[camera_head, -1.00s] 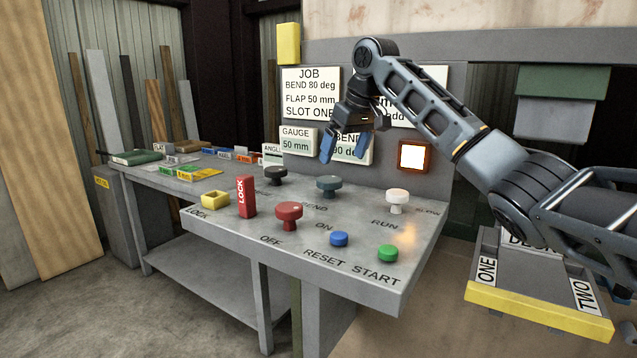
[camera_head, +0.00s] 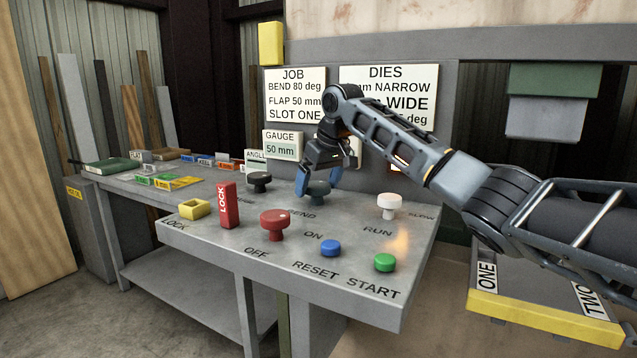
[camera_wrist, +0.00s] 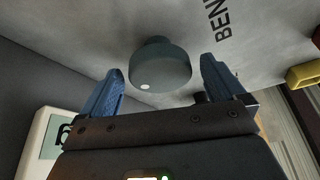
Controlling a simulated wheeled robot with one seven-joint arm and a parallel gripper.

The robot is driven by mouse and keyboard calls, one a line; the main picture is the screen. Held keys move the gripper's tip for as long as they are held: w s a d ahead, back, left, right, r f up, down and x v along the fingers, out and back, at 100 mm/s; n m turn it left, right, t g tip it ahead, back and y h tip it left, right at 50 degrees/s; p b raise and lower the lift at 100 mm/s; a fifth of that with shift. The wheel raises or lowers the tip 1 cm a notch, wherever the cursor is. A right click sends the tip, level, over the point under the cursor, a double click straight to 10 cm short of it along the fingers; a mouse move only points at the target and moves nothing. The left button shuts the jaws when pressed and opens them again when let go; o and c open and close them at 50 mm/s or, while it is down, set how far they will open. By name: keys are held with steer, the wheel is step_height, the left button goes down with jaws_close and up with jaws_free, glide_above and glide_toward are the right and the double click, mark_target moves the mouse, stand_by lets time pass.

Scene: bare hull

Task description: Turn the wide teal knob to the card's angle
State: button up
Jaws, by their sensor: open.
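The wide teal knob (camera_head: 317,194) stands on the grey console beside the printed word BEND, partly hidden by my gripper in the head view. In the wrist view the teal knob (camera_wrist: 160,65) shows a pale dot on its rim and lies ahead of and between my fingers. My gripper (camera_head: 320,185) is open, with blue fingertips low at the knob; it also shows in the wrist view (camera_wrist: 165,85). I cannot tell whether a finger touches it. The job card (camera_head: 295,94) reads BEND 80 deg, FLAP 50 mm, SLOT ONE.
A black knob (camera_head: 259,181) stands left, a red knob (camera_head: 274,223) in front, and a white knob (camera_head: 389,205) right. A red LOCK block (camera_head: 227,205), yellow socket (camera_head: 194,208), blue button (camera_head: 330,248) and green button (camera_head: 385,262) are nearer the front. The GAUGE display (camera_head: 283,146) reads 50 mm.

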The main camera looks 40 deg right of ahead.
steer(key=shift+c, duration=0.3)
steer(key=c, duration=1)
steer(key=shift+o, duration=0.2)
steer(key=shift+a+r+m+p, duration=0.1)
steer(key=shift+m+p, duration=0.2)
steer(key=shift+p, duration=0.2)
steer(key=shift+a+m+h+p, duration=0.1)
steer(key=shift+m+h+p, duration=0.3)
steer(key=shift+m+p, duration=0.6)
steer(key=m+h+p, duration=0.1)
steer(key=m+p, duration=0.1)
steer(key=p, duration=0.1)
steer(key=shift+g, duration=0.3)
steer(key=shift+m+p, duration=0.55)
steer(key=shift+m, duration=0.05)
steer(key=shift+h, duration=0.3)
